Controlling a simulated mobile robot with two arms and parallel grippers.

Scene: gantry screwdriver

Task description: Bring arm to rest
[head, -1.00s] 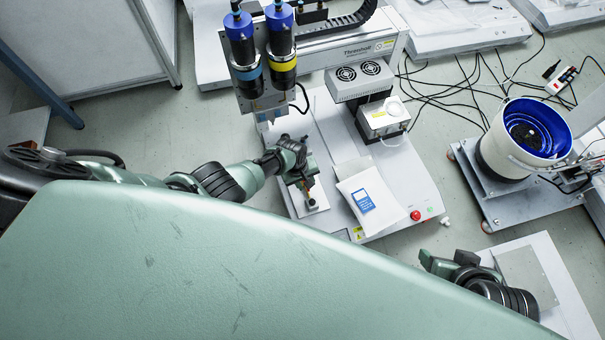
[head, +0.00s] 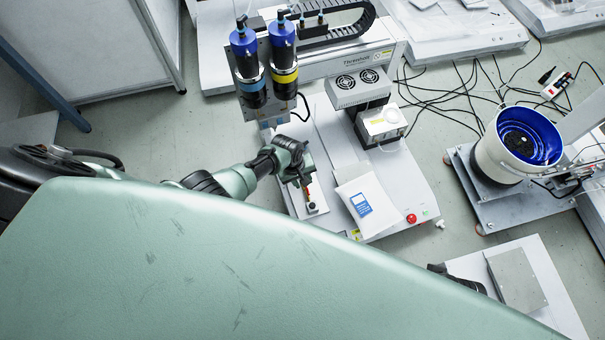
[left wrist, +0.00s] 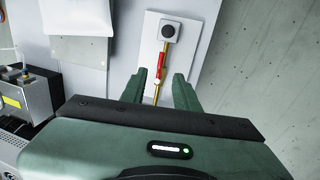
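My left gripper (head: 300,180) is over the front left part of the white gantry machine's base (head: 405,190). In the left wrist view its two fingers (left wrist: 161,76) are apart, with a gap on both sides of a thin gold and red rod (left wrist: 162,66). The rod runs from a light block with a black round top (left wrist: 169,31) on a white plate (left wrist: 192,50). The block and the rod's red part also show just below the gripper in the head view. Only a dark piece of my right arm (head: 458,278) shows at the lower right; its gripper is hidden.
Two blue-capped screwdriver spindles (head: 246,68) hang close behind my left gripper. A white packet with a blue label (head: 362,204) lies to its right. A blue-lined bowl feeder (head: 520,140) stands farther right. A grey block (head: 518,278) sits on a white plate at the lower right.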

